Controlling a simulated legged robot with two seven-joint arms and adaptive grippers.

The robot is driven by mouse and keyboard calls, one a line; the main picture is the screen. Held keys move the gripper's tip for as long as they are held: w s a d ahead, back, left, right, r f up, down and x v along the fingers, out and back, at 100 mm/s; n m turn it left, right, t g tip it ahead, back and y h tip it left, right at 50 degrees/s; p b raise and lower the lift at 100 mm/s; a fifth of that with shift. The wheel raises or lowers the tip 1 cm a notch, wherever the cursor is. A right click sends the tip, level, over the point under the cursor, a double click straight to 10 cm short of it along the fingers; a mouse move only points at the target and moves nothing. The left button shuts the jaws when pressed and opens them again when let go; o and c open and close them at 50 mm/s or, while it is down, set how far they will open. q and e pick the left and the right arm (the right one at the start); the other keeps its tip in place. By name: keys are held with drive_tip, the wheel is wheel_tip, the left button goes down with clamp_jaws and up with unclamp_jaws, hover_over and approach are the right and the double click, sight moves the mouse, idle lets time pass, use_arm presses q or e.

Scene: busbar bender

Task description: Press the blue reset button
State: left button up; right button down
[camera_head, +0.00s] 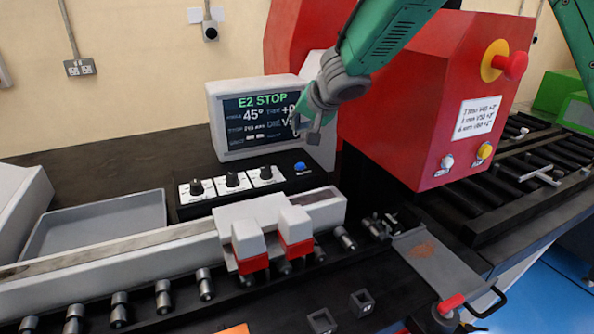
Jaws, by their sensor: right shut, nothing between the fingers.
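The blue reset button (300,167) sits at the right end of a black control panel (229,203), beside a row of black knobs. It is fully visible and not covered. My right gripper (312,135) hangs from a green arm reaching in from the top right. It is shut and empty, in front of the right edge of the display screen (262,113). In the picture its fingertips are a little above and to the right of the blue button, apart from it. The depth gap is hard to tell.
The screen reads "E2 STOP" and 45°. A red machine housing (420,115) with a red emergency button (511,65) stands to the right. White and red clamps (295,230) and a rail lie in front of the panel. A grey tray (97,222) is at left.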

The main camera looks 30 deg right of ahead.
sight(302, 164)
drive_tip(key=f+b, duration=0.3)
drive_tip(key=f, duration=0.1)
drive_tip(key=f+b, duration=0.2)
drive_tip(key=shift+d+f+b, duration=0.25)
drive_tip(key=shift+d+b, duration=0.05)
drive_tip(key=shift+d, duration=0.05)
drive_tip(key=shift+a+f, duration=0.2)
drive_tip(key=shift+a, duration=0.05)
drive_tip(key=shift+a+b, duration=0.3)
drive_tip(key=shift+a, duration=0.05)
drive_tip(key=shift+d+f, duration=0.15)
drive_tip(key=shift+d, duration=0.6)
drive_tip(key=shift+a, duration=0.6)
drive_tip(key=shift+d, duration=0.15)
drive_tip(key=shift+d, duration=0.3)
drive_tip(key=shift+s+a+f+b, duration=0.1)
drive_tip(key=shift+s+f+b, duration=0.05)
drive_tip(key=shift+f+b, duration=0.15)
drive_tip(key=shift+a, duration=0.3)
